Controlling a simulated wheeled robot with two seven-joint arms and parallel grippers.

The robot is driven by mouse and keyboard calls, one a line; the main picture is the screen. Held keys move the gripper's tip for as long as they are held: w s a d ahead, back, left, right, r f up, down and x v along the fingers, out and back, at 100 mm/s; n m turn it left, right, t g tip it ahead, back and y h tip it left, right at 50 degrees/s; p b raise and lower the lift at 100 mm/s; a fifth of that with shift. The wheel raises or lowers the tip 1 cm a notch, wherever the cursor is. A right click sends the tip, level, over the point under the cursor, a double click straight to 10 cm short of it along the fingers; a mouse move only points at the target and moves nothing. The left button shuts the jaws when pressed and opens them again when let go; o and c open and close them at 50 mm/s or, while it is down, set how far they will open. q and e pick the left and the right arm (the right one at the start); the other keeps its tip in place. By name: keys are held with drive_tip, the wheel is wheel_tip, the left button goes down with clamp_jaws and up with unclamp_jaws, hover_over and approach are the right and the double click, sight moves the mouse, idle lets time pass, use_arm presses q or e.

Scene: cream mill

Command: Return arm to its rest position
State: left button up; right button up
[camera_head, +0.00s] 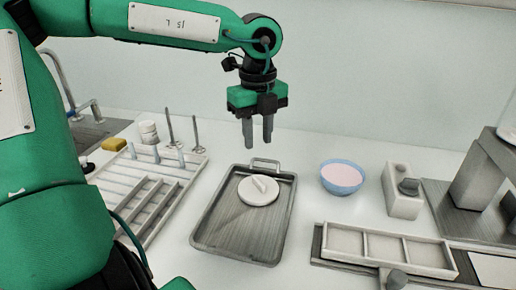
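My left arm (160,22) is green with white panels. It comes in from the left and reaches across the top of the view, bent down at the wrist. My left gripper (258,135) points down with its two grey fingers apart and nothing between them. It hangs above the back of a grey metal tray (225,232), clear of it. A white round lid with a handle (260,190) lies on the tray below the gripper. My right gripper does not show.
A white rack (165,205) with slots and upright rods stands left of the tray. A blue bowl with pink contents (342,176), a white block with a grey knob (401,200) and a three-compartment tray (385,247) stand right. A grey machine (478,178) is far right.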

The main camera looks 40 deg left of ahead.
use_arm(q)
drive_tip(key=shift+r, duration=0.25)
idle(0.4)
